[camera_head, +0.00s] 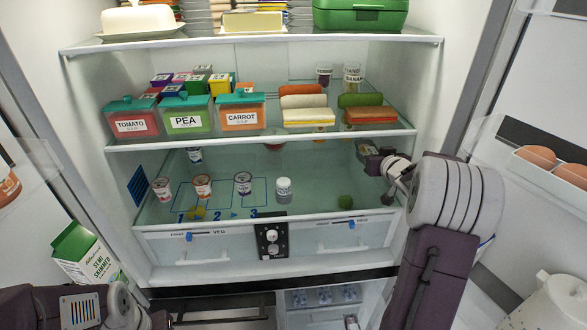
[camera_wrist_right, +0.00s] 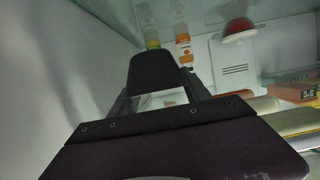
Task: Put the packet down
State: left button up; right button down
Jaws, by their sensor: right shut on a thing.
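My right gripper (camera_head: 372,154) reaches into the right side of the fridge, just under the middle shelf and above the shelf with printed numbers. It is shut on a small packet, mostly hidden by the gripper. In the right wrist view, the dark gripper (camera_wrist_right: 160,85) fills the middle, and a pale strip, perhaps the packet (camera_wrist_right: 162,99), shows between its parts. I cannot tell what the packet touches. My left arm is at the bottom left, beside the milk carton (camera_head: 85,252); its gripper (camera_head: 150,318) is dark and barely shows.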

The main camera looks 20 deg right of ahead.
jog(key=w+a+f+b, duration=0.1)
jog(key=a+f, duration=0.1)
jog(key=a, duration=0.1)
jog(key=w+a+f+b, duration=0.1)
jog(key=a+f, duration=0.1)
jog(key=a, duration=0.1)
jog(key=w+a+f+b, duration=0.1)
jog(key=w+a+f, duration=0.1)
jog(key=a, duration=0.1)
jog(key=shift+a+f, duration=0.1)
jog(key=shift+a, duration=0.3)
notch_tip(320, 180, down, 3)
jog(key=shift+s+f, duration=0.1)
jog(key=shift+s, duration=0.05)
jog(key=shift+d+f, duration=0.1)
jog(key=shift+f, duration=0.3)
jog(key=shift+f+b, duration=0.15)
jog(key=shift+b, duration=0.2)
jog(key=c, duration=0.5)
grip_release()
